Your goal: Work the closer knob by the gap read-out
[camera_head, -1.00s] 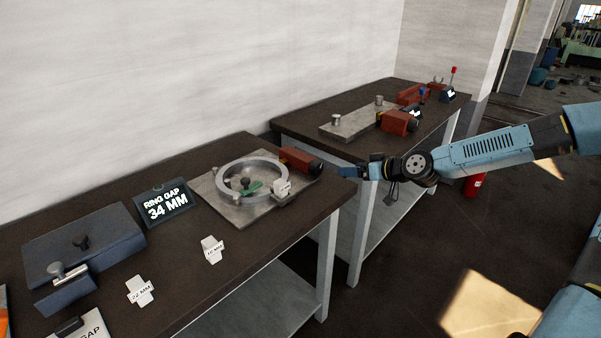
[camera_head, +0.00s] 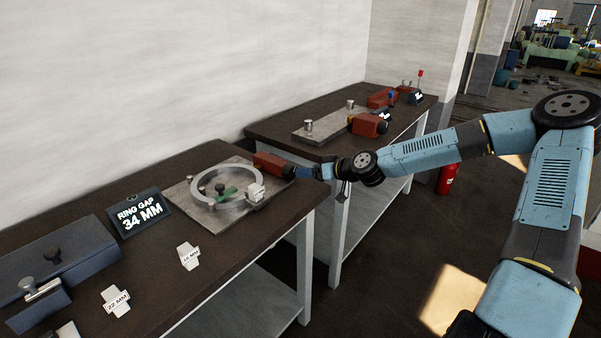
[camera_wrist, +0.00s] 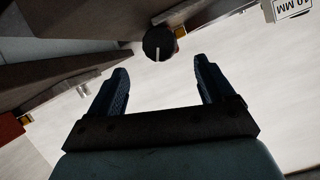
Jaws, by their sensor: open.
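The closer is a red block (camera_head: 270,163) on a grey base plate (camera_head: 180,196) beside a steel ring (camera_head: 203,192). Its round black knob (camera_head: 289,172) faces my gripper (camera_head: 304,173). In the wrist view the knob (camera_wrist: 158,43) has a pale line on its face and lies just beyond my open fingertips (camera_wrist: 160,67), roughly centred between them. The fingers look empty; I see no contact with the knob. The gap read-out (camera_head: 141,212) says RING GAP 34 MM. A white labelled block (camera_head: 256,191) sits at the ring's right side; its label reads 10 MM in the wrist view (camera_wrist: 291,8).
White blocks marked 16 MM (camera_head: 189,257) and 22 MM (camera_head: 115,301) lie at the bench front. A dark blue fixture (camera_head: 60,258) stands at left. A second bench (camera_head: 290,127) behind has another red block (camera_head: 368,125), near my arm. A red extinguisher (camera_head: 447,178) stands on the floor.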

